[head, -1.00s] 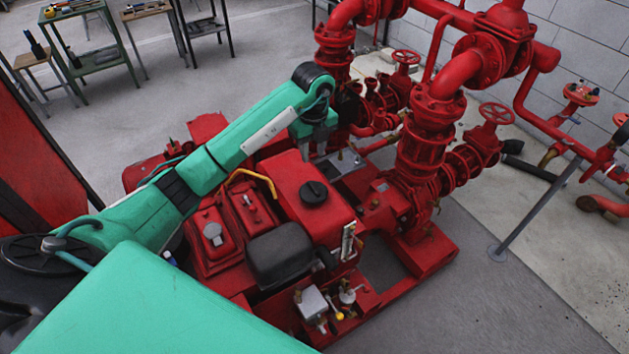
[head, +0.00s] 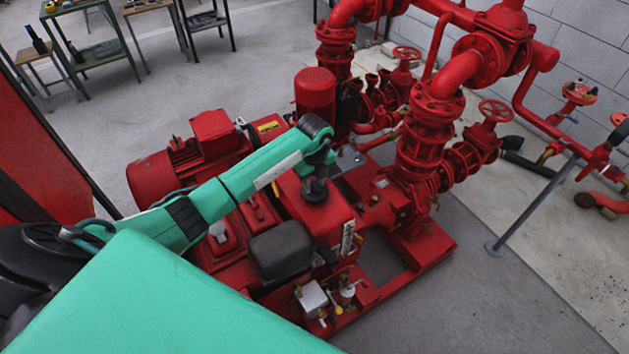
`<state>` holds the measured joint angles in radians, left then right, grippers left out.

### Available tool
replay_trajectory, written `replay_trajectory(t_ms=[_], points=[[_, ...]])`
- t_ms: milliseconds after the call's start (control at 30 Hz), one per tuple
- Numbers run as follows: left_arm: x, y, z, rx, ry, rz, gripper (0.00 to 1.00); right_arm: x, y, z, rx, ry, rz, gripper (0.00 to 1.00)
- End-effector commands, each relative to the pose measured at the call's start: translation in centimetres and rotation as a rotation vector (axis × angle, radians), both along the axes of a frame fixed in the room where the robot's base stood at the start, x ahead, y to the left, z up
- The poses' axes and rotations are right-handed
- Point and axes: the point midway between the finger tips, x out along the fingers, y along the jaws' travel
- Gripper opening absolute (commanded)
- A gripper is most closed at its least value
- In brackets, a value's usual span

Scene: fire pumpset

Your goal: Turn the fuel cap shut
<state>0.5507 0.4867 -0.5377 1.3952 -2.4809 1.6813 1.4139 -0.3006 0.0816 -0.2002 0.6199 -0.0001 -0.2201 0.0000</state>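The fuel cap (head: 314,192) is a round black cap on top of the red fuel tank (head: 338,212) of the pump engine, in the middle of the head view. My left gripper (head: 317,178) comes in from the upper left and points down right over the cap. It hides the far part of the cap. The fingers are dark and small against the black cap, so I cannot tell whether they touch it or how wide they stand. My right gripper is not in view.
A black box-shaped cover (head: 281,250) sits in front of the tank. Red pump pipes and valves (head: 425,140) stand close on the right. A red motor (head: 315,92) stands behind my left wrist. Tool tables (head: 85,60) are far back left. The grey floor at lower right is clear.

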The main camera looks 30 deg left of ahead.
Motion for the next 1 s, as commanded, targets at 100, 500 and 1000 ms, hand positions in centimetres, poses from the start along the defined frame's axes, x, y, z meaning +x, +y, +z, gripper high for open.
replay_trajectory(t_ms=[100, 500, 1000], points=[[0.0, 0.0, 0.0, 0.000, 0.000, 0.000, 0.23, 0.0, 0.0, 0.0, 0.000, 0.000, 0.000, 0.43], [0.0, 0.0, 0.0, 0.000, 0.000, -0.012, 0.00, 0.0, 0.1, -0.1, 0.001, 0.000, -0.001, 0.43], [0.1, 0.1, -0.2, 0.003, -0.003, -0.309, 0.00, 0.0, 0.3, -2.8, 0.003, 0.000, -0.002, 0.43]])
